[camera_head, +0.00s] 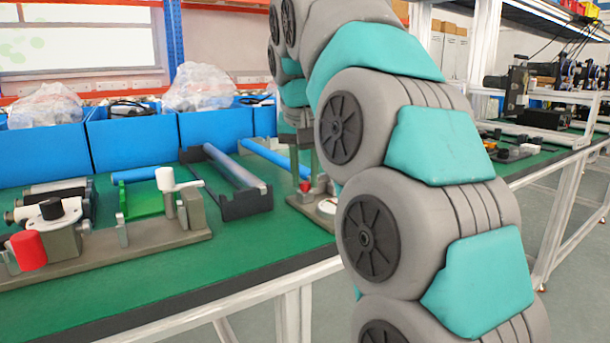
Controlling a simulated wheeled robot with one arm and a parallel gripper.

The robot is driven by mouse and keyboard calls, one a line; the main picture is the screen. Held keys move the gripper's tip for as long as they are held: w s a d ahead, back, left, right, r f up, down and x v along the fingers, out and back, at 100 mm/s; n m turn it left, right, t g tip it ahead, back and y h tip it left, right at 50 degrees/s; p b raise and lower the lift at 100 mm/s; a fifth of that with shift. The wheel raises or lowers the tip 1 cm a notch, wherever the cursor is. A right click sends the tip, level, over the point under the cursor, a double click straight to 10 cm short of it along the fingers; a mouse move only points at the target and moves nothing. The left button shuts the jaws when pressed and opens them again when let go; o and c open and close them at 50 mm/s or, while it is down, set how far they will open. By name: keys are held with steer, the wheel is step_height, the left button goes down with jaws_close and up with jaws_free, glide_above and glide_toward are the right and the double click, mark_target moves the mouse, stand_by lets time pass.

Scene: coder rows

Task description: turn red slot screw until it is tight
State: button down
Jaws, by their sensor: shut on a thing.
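The small red slot screw (305,187) shows low on a fixture near the middle of the green bench, just left of my arm. My gripper (304,170) points down at the fixture, partly hidden behind my own arm, and is shut on the red screw. The fixture's pale base (318,208) shows beneath it. The screw's slot and how deep it sits cannot be made out.
A fixture (150,240) with a white-topped post, a black knob and a red cylinder (28,250) stands at the left. A dark frame with a grey bar (232,165) lies behind. Blue bins (130,138) line the back. The bench's front edge (200,290) is clear.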

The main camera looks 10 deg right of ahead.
steer(key=c, duration=0.7)
jaws_free()
steer(key=shift+r, duration=0.2)
steer(key=shift+v, duration=0.75)
steer(key=p+v, duration=0.4)
steer(key=v, duration=0.2)
steer(key=shift+s, duration=0.1)
